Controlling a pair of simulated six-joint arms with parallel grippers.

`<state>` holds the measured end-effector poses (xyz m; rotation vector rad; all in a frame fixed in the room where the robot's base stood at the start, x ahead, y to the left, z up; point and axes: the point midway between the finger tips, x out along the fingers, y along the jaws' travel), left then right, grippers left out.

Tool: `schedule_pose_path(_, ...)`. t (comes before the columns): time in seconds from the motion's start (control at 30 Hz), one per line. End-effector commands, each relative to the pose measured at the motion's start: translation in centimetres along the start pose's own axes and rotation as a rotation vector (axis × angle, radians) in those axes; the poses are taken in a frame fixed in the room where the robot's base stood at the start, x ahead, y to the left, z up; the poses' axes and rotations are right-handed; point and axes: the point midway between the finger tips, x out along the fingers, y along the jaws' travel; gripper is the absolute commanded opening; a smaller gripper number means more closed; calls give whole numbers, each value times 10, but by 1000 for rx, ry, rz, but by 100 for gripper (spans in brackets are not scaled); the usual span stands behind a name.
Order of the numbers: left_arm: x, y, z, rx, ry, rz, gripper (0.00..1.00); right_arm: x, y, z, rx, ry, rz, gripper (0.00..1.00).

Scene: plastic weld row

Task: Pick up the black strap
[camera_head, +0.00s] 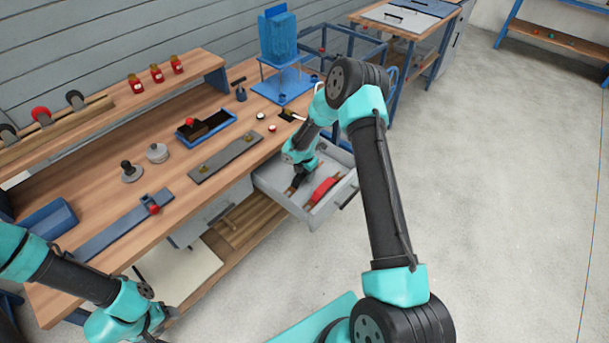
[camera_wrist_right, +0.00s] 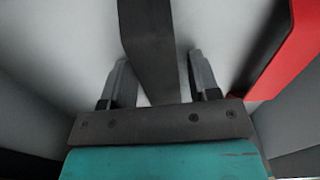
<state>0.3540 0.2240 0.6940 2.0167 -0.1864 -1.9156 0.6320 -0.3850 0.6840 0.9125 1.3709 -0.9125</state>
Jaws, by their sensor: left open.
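The black strap (camera_head: 294,186) lies in the open grey drawer (camera_head: 277,193), beside a red strap (camera_head: 322,190). My right gripper (camera_head: 297,180) is down in the drawer at the black strap. In the right wrist view, the black strap (camera_wrist_right: 148,40) runs between the two open fingers of the gripper (camera_wrist_right: 160,82). A gap shows on each side, so the fingers are around it but not closed on it. The red strap (camera_wrist_right: 290,55) lies to the right, outside the fingers. Of my left arm, only links show at the lower left of the head view; its gripper is out of frame.
The drawer's walls stand close around the right gripper. The wooden workbench (camera_head: 100,215) above carries a blue tray (camera_head: 207,131) and a grey plate (camera_head: 224,157). A blue stand (camera_head: 283,85) is at the back. The floor (camera_head: 500,200) to the right is clear.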

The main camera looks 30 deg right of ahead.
Motion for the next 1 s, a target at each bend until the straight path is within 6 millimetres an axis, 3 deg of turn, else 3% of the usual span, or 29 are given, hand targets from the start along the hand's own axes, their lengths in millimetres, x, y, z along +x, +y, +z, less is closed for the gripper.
schedule_pose_path(0.43, 0, 0, 0, 0, 0, 0, 53, 0, 0, 0, 0, 0, 0, 12)
schedule_pose_path(0.77, 0, 0, 0, 0, 0, 0, 53, -4, 0, 0, 1, -1, 1, 11)
schedule_pose_path(1.0, 0, 0, 0, 0, 0, 0, 53, -32, 1, 0, 1, -2, 2, 11)
